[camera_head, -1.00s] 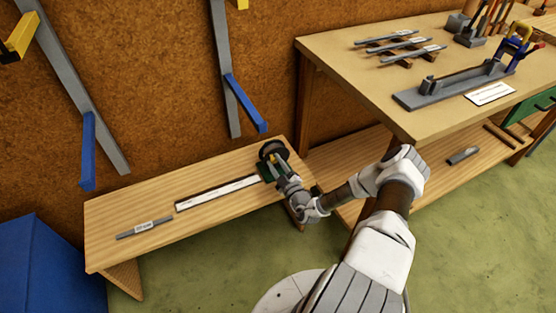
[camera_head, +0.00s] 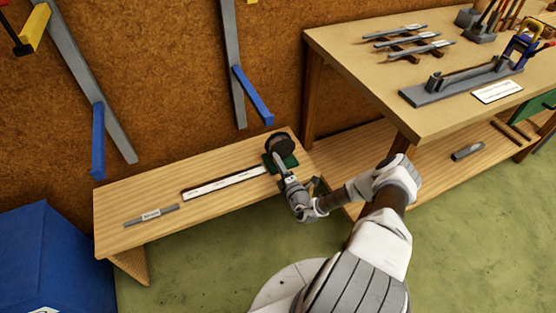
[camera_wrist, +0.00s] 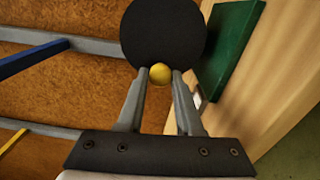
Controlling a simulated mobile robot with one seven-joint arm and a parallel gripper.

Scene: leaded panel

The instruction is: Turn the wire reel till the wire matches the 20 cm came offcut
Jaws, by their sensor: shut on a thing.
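The wire reel is a dark round disc (camera_head: 279,145) on a green base (camera_head: 291,161) at the right end of the low bench. In the wrist view the reel (camera_wrist: 163,38) fills the top middle, with the green base (camera_wrist: 232,45) to its right. My gripper (camera_wrist: 160,76) is shut on the reel's yellow knob (camera_wrist: 160,73), at the disc's lower edge. A white strip (camera_head: 225,182) runs left from the reel. A grey offcut with a white label (camera_head: 151,215) lies at the bench's left end. I cannot make out the wire or read the labels.
A taller workbench (camera_head: 350,70) stands at right, holding labelled grey strips (camera_head: 421,42) and a long grey fixture (camera_head: 460,82). Blue-tipped wall brackets (camera_head: 252,95) stick out behind the low bench (camera_head: 120,238). A blue box (camera_head: 50,265) is at lower left.

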